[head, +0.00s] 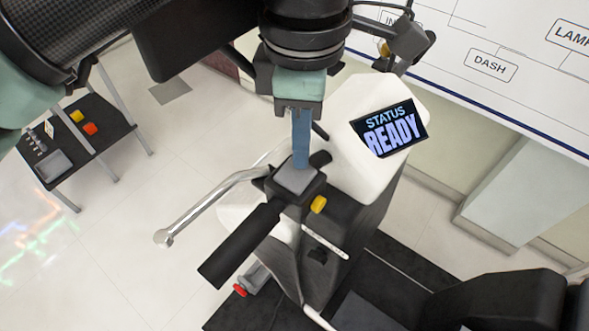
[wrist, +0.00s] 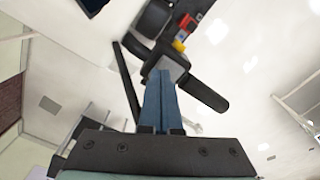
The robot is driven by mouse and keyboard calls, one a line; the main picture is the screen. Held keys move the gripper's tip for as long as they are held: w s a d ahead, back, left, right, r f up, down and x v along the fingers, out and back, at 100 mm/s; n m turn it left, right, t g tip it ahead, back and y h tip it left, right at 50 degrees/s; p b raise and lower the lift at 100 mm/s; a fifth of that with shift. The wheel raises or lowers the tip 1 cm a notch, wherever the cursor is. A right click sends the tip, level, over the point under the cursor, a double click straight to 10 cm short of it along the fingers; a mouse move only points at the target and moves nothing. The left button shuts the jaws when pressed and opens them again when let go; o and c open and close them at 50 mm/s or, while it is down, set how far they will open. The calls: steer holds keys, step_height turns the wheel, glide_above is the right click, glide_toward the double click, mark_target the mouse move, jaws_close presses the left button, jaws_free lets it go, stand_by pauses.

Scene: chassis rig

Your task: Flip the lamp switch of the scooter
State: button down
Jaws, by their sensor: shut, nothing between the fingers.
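The scooter's white front body (head: 350,170) stands in the middle of the head view, with a screen (head: 390,128) reading "STATUS READY". A black handlebar grip (head: 240,243) runs down and left from a dark switch housing with a grey top (head: 296,179). A yellow button (head: 318,204) sits on the housing's right side; it also shows in the wrist view (wrist: 179,46). My gripper (head: 300,166) points down with its blue fingers shut and empty. The fingertips are at the grey top; I cannot tell whether they touch it. Which part is the lamp switch is unclear.
A silver brake lever (head: 210,205) reaches out left of the grip. A black side table (head: 85,140) with small yellow and orange items stands at the left. A board with labels such as "DASH" (head: 490,65) is at the upper right. A black seat (head: 500,300) is at the lower right.

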steer(key=shift+f+b, duration=0.6)
steer(key=shift+f, duration=0.1)
steer(key=shift+r, duration=0.2)
steer(key=shift+r+p, duration=2.25)
steer(key=shift+r, duration=1.15)
